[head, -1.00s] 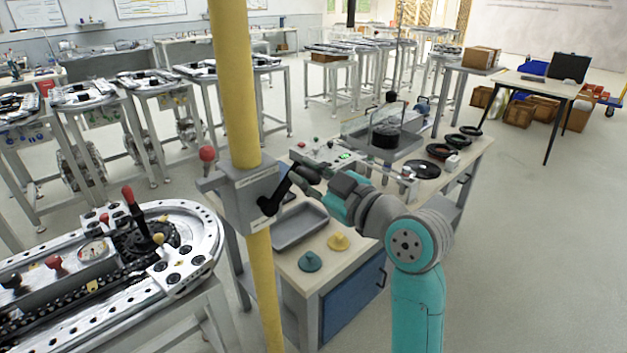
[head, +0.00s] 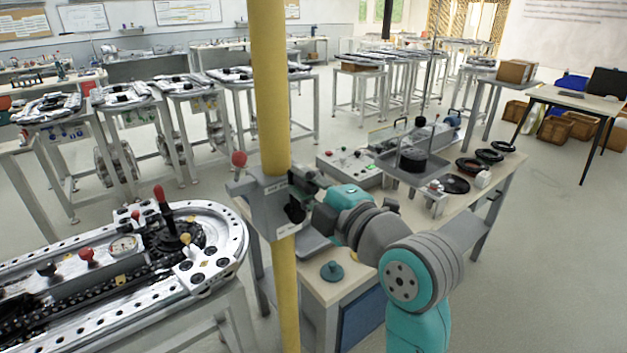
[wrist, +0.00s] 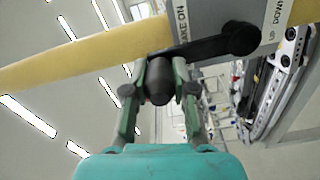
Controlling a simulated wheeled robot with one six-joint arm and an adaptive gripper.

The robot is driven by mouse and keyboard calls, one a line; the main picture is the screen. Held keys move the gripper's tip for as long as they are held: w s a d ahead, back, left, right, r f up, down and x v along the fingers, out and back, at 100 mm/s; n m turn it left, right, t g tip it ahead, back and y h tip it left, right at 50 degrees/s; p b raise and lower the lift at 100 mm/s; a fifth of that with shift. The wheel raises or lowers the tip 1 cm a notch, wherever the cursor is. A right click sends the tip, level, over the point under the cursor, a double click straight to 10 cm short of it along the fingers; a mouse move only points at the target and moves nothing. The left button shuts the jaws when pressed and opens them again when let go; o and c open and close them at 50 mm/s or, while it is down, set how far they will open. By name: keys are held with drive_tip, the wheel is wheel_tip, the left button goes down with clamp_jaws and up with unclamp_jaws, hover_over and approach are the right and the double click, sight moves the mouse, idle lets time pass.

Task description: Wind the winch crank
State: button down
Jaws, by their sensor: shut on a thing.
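The winch (head: 257,207) is a grey box fixed to a yellow pole (head: 270,90), with a red-knobbed lever (head: 239,159) on its left. Its black crank shows in the wrist view (wrist: 215,43), with the hub end at right against the box and a dark round grip (wrist: 159,82) at the left end. My gripper (wrist: 160,80) is shut around this grip, one finger on each side. In the head view my gripper (head: 308,182) is beside the winch's right face, and my wrist hides part of the crank. Labels on the box include "UP" and "DOWN".
A workbench (head: 330,288) stands behind the pole, with a blue-grey cone piece (head: 332,271), a control panel (head: 350,168) and black rings (head: 490,155). A metal ring track (head: 120,250) fills the lower left. Open floor (head: 540,260) lies to the right.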

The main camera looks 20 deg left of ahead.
drive_tip(key=shift+s+a+f, duration=0.15)
drive_tip(key=shift+s+a, duration=0.25)
drive_tip(key=shift+s, duration=0.05)
idle(0.3)
drive_tip(key=c, duration=0.9)
unclamp_jaws()
drive_tip(key=shift+c, duration=0.2)
drive_tip(key=v, duration=1.2)
drive_tip(key=shift+s, duration=0.1)
